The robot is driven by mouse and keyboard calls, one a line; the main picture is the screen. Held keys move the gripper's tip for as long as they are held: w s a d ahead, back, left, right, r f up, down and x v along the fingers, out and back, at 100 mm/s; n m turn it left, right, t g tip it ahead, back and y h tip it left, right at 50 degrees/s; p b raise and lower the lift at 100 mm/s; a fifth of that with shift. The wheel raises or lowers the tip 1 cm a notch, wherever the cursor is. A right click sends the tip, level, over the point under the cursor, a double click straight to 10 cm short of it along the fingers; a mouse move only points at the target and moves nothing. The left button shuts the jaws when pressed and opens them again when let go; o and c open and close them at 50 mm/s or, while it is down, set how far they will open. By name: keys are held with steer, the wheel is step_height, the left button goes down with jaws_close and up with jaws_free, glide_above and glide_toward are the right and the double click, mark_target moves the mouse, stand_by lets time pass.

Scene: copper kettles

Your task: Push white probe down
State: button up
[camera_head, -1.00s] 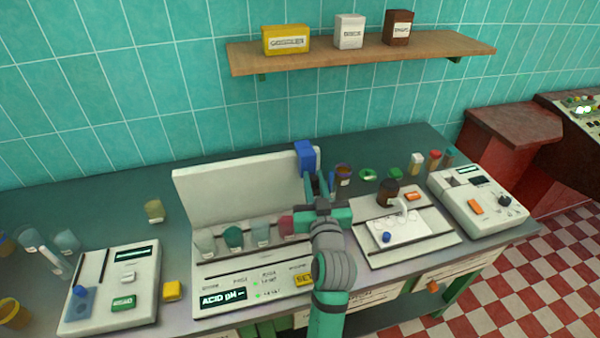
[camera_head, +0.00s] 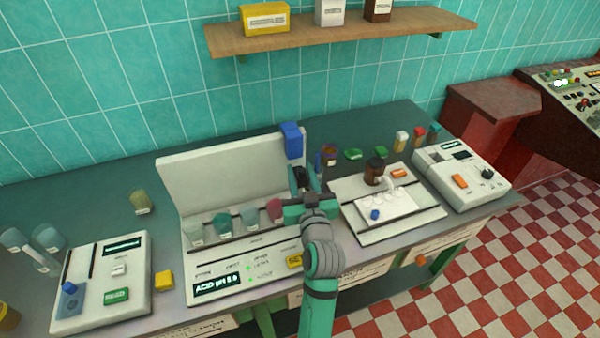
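My gripper (camera_head: 303,180) is at the right end of the pH machine (camera_head: 215,288), just below and in front of a blue block (camera_head: 291,140) at the top right of its upright back panel. My arm reaches up from the bottom of the view. The fingertips are small and dark here, so their gap is unclear. I cannot make out a white probe at the blue block; my gripper may hide it. The machine's display reads about "ACID pH 5.0". Several beakers (camera_head: 222,222) stand in a row in front of the panel.
A white tray device (camera_head: 360,232) with a brown bottle (camera_head: 374,171) stands close on the right. Another device (camera_head: 460,175) is beyond it. A device with a green button (camera_head: 116,296) and a yellow cube (camera_head: 164,280) are on the left. A shelf (camera_head: 340,36) hangs above.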

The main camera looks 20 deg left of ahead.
steer(key=shift+w+d+f, duration=0.1)
steer(key=shift+d+f, duration=0.15)
steer(key=shift+f, duration=0.25)
steer(key=v, duration=1)
steer(key=shift+s+r, duration=0.45)
steer(key=shift+f, duration=0.1)
steer(key=s+d+f+m+h, duration=0.1)
steer(key=s+d+f, duration=0.1)
steer(key=f, duration=0.1)
steer(key=s+d+f+m+h, duration=0.1)
steer(key=d+f, duration=0.1)
steer(key=f, duration=0.1)
steer(key=s+d+f+m+h, duration=0.1)
steer(key=s+d+f+h, duration=0.1)
steer(key=f, duration=0.1)
steer(key=shift+s+m+t, duration=0.3)
steer(key=shift+t, duration=0.1)
steer(key=s+d+f+m+h, duration=0.25)
steer(key=s+d+f, duration=0.3)
steer(key=s, duration=0.35)
steer(key=s+d+f+h, duration=0.1)
steer(key=s+d, duration=0.1)
steer(key=s, duration=0.7)
steer(key=s+d+f+h, duration=0.1)
steer(key=s+d+h, duration=0.1)
steer(key=s, duration=0.8)
steer(key=shift+g, duration=0.3)
steer(key=shift+s, duration=0.1)
